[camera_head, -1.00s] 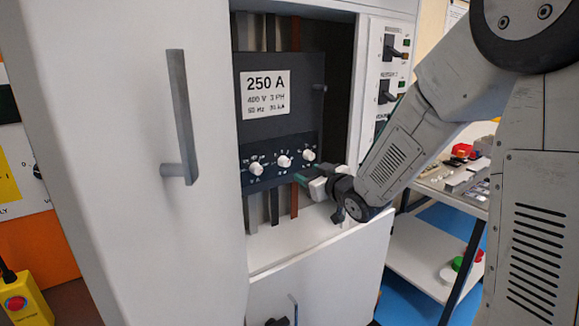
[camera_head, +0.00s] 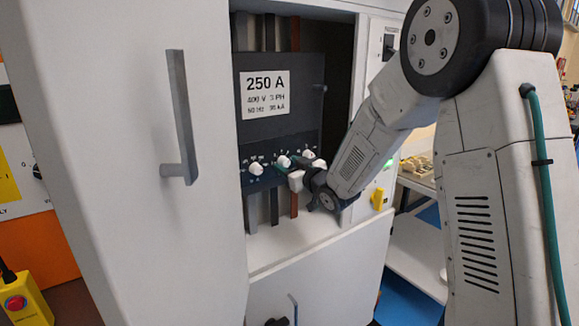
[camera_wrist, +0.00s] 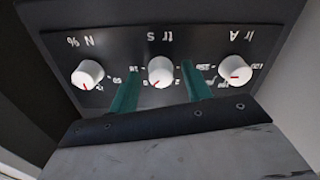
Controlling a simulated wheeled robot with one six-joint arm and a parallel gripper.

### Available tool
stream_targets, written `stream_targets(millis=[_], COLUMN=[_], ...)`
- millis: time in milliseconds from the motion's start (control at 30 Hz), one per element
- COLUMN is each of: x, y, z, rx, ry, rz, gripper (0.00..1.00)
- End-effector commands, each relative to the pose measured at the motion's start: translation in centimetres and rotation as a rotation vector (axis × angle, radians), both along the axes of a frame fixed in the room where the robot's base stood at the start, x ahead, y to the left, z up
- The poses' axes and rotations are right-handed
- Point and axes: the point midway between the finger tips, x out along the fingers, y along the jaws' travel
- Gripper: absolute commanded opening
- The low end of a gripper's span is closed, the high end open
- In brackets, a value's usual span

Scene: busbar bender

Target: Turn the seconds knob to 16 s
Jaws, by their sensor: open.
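The dark breaker panel (camera_head: 305,100) carries a row of three white knobs. The middle one, the seconds knob (camera_head: 284,161), is labelled "tr S" in the wrist view (camera_wrist: 160,72), where the lettering is upside down. Its red pointer mark points toward the bottom of the wrist picture, slightly left. My gripper (camera_wrist: 160,92) is open, with one green finger on each side of this knob, and a gap shows on both sides. I cannot tell how far the fingertips reach along the knob. In the head view my gripper (camera_head: 292,173) is in front of the panel, below the knob.
The "N %" knob (camera_wrist: 88,74) and the "Ir A" knob (camera_wrist: 235,69) flank the middle one closely. The open white cabinet door (camera_head: 130,220) with its handle (camera_head: 180,115) stands left. The cabinet's white ledge (camera_head: 275,246) lies below the panel.

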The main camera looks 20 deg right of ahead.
Motion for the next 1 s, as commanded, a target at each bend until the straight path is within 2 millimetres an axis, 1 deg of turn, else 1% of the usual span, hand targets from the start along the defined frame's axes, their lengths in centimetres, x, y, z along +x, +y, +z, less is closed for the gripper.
stream_targets(millis=[100, 167, 200, 267, 467, 667, 867, 1000], x=[-0.02, -0.03, -0.03, -0.04, -0.05, -0.05, -0.05, -0.07], y=[0.00, 0.00, 0.00, -0.01, -0.02, -0.02, -0.01, 0.01], z=[-0.01, -0.01, -0.01, -0.02, -0.02, -0.02, -0.02, -0.02], rx=[0.000, 0.000, 0.000, 0.000, 0.004, 0.050, 0.166, 0.278], ry=[0.000, 0.000, 0.000, 0.000, 0.002, 0.017, 0.055, 0.091], rz=[0.000, 0.000, 0.000, 0.000, 0.000, 0.000, -0.001, -0.001], gripper=[0.49, 0.32, 0.21, 0.04, 0.04, 0.04, 0.04, 0.04])
